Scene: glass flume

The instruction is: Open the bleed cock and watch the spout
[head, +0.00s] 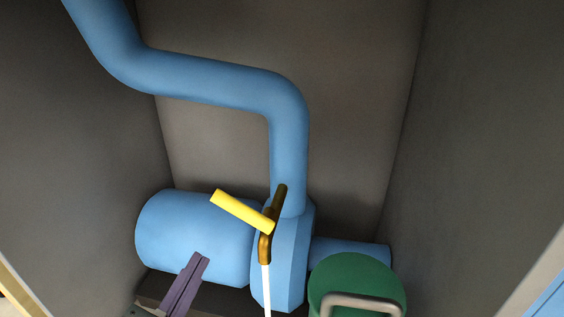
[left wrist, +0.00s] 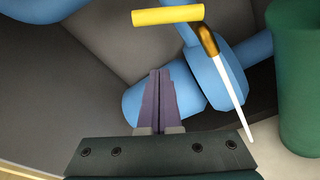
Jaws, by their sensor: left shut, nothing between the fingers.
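The bleed cock has a brass body (head: 280,198) on the blue pump casing and a yellow lever (head: 240,211) that lies crosswise to it, its free end toward the left. Its brass spout (head: 265,248) points down, and a thin white stream (head: 267,288) runs straight from it. The left wrist view also shows the yellow lever (left wrist: 168,16), the spout (left wrist: 209,40) and the white stream (left wrist: 232,97). My left gripper (head: 201,257) is shut and empty, in front of the blue cylinder and below the lever, apart from it. My right gripper is out of view.
A blue pump body (head: 185,228) with a thick bent blue pipe (head: 215,79) stands between grey walls. A green round container (head: 350,272) with a pale handle (head: 360,299) stands at the front right. Space left of the lever looks free.

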